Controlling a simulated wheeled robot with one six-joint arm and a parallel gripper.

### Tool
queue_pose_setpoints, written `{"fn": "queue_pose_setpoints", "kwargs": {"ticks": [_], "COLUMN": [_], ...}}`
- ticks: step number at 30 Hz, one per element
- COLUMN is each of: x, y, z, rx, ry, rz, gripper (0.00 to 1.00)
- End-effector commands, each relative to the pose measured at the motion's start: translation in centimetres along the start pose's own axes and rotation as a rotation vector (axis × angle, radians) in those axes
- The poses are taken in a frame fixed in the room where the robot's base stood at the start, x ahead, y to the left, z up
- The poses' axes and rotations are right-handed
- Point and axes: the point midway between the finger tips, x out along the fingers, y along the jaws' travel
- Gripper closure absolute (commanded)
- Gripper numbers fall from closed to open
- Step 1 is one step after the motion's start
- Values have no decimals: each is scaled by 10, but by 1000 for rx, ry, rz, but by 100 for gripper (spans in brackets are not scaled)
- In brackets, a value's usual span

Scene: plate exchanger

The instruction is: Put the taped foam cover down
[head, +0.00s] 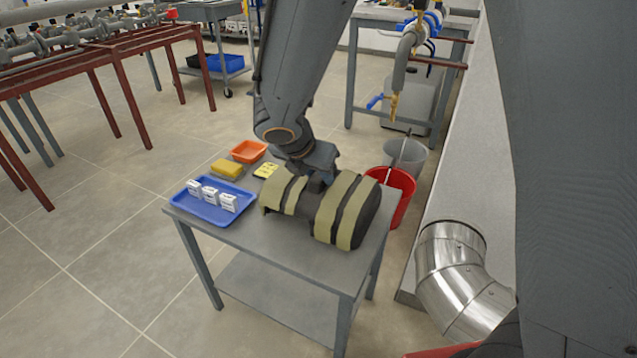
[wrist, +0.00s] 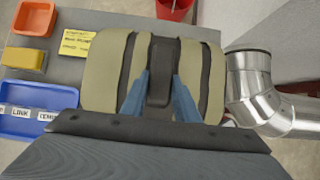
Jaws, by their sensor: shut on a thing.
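The taped foam cover (head: 340,207) is a dark rounded piece with pale yellow-green tape bands. It is at the right part of a small grey table (head: 270,240) in the head view. It looks to be on or just over the tabletop; I cannot tell whether it touches. In the wrist view the cover (wrist: 105,75) fills the middle. My gripper (wrist: 160,90) has its two blue fingers shut on a dark raised strip at the cover's middle. In the head view my gripper (head: 316,180) reaches the cover from above, and its fingertips are mostly hidden.
A blue tray (head: 207,215) with white labelled blocks, a yellow sponge (head: 227,169), an orange bin (head: 249,151) and a yellow note (head: 266,170) are on the table's left and back. A red bucket (head: 402,198) and a shiny metal duct elbow (head: 455,275) stand to the right.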

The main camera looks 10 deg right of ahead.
Motion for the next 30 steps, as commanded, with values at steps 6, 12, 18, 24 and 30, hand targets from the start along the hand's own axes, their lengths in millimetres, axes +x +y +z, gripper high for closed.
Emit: {"fn": "queue_pose_setpoints", "kwargs": {"ticks": [6, 12, 18, 24, 30], "x": [14, 13, 16, 16, 13], "y": [0, 0, 0, 0, 0], "z": [-9, -8, -10, -10, -8], "rx": [1, 1, 0, 0, 1], "ry": [0, 0, 0, 0, 0], "rz": [0, 0, 0, 0, 0], "gripper": [100, 100, 62, 54, 54]}}
